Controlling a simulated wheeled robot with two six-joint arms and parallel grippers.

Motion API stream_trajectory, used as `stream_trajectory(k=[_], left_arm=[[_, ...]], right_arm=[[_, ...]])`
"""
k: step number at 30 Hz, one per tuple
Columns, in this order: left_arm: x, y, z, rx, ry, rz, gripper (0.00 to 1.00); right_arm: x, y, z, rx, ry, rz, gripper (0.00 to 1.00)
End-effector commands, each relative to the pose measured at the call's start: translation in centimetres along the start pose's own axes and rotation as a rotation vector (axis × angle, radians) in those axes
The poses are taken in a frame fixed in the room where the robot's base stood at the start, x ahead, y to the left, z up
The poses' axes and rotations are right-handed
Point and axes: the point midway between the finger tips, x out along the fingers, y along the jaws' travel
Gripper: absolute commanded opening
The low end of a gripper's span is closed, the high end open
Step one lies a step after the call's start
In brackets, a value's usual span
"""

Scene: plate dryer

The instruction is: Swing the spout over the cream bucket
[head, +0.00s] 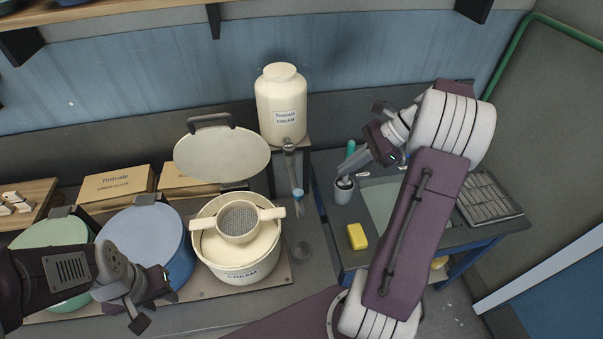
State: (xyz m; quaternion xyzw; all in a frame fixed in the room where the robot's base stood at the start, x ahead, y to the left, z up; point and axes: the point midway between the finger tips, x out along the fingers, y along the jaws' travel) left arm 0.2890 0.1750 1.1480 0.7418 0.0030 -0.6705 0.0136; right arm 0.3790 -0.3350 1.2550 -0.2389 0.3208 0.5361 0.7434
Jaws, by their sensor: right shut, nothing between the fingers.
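The cream bucket (237,275) stands open on the bench, labelled CREAM, with a handled strainer (238,220) across its top. Its pale lid (221,155) is raised behind it. A cream-coloured tank (281,105) stands behind on the right. Its grey spout (292,170) runs toward the front and ends in a blue tip (298,195), to the right of the bucket's rim and not over it. My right gripper (348,168) is shut and empty, right of the spout and close above a small grey cup (344,190). My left gripper (152,302) is open and empty, in front of the blue bucket.
A blue bucket (150,240) and a green bucket (50,238) stand left of the cream one. Labelled boxes (115,185) line the back. On the right side table are a yellow sponge (357,236) and a dark rack (487,200).

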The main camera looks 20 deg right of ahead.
Motion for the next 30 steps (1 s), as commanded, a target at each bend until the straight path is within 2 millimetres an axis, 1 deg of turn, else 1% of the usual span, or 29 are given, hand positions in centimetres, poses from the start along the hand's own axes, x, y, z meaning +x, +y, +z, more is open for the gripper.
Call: stream_trajectory(k=[1, 3, 6, 17, 20, 23, 30], left_arm=[[-0.6, 0.0, -0.1, 0.0, 0.0, 0.0, 0.36], [-0.8, 0.0, -0.1, 0.0, 0.0, 0.0, 0.36], [-0.9, 0.0, -0.1, 0.0, 0.0, 0.0, 0.36], [-0.9, 0.0, -0.1, 0.0, 0.0, 0.0, 0.36], [-1.2, 0.0, -0.1, 0.0, 0.0, 0.0, 0.36], [-1.6, 0.0, -0.2, 0.0, 0.0, 0.0, 0.36], [-2.7, 0.1, -0.3, 0.0, 0.0, 0.0, 0.36]], right_arm=[[-0.9, 0.2, -0.5, 0.028, -0.005, -0.013, 0.0], [-1.5, 0.4, -1.2, 0.053, -0.008, -0.028, 0.0], [-2.0, 0.5, -1.7, 0.068, -0.008, -0.041, 0.0], [-1.7, 0.5, -1.8, 0.067, -0.007, -0.041, 0.0], [-0.6, 0.5, -1.7, 0.067, -0.009, -0.04, 0.0], [1.4, 0.5, -1.6, 0.068, -0.009, -0.037, 0.0], [6.7, 0.3, -1.5, 0.068, -0.009, -0.036, 0.0]])
